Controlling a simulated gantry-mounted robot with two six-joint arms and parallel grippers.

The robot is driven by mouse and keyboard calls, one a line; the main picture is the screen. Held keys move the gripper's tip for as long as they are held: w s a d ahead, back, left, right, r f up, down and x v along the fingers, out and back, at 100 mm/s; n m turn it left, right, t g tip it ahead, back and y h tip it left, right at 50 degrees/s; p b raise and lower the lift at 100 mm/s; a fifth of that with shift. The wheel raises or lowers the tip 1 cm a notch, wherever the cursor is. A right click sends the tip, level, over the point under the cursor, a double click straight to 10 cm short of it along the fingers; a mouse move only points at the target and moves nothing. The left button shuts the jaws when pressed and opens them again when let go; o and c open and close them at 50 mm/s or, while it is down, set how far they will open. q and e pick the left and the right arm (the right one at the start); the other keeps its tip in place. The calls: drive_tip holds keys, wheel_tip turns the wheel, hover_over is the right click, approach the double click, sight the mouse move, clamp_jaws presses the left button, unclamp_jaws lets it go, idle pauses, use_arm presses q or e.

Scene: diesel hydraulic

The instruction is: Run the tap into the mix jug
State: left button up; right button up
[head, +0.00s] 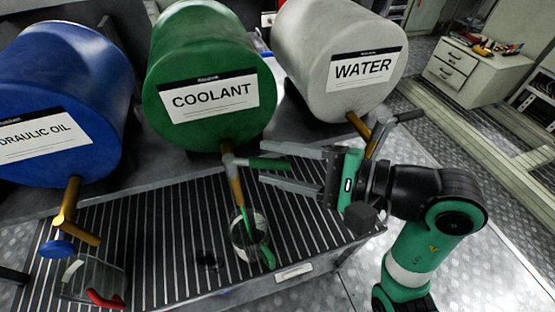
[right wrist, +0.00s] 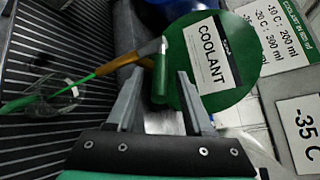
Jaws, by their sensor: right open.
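The green COOLANT drum (head: 205,70) has a brass tap (head: 234,185) with a green lever (head: 268,163) pointing right. A clear jug with a green handle (head: 262,232) stands on the grate below the spout. A thin green stream (head: 245,220) runs from the spout into it; the right wrist view also shows the stream (right wrist: 78,84). I cannot read the jug's level. My right gripper (head: 263,164) is open, its fingers on either side of the lever's end. In the right wrist view the lever (right wrist: 161,80) lies between the fingertips, closer to the left one. My left gripper is out of view.
A blue HYDRAULIC OIL drum (head: 60,95) and a pale WATER drum (head: 340,55) flank the coolant drum, each with a tap. A clear jug with a red handle (head: 95,275) stands at the front left. The slatted grate (head: 165,240) between the jugs holds a small dark item.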

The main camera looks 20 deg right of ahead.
drive_tip(key=b+v, duration=0.1)
drive_tip(key=v, duration=1)
drive_tip(key=shift+s+d, duration=0.2)
drive_tip(key=shift+r, duration=0.1)
idle(6.6)
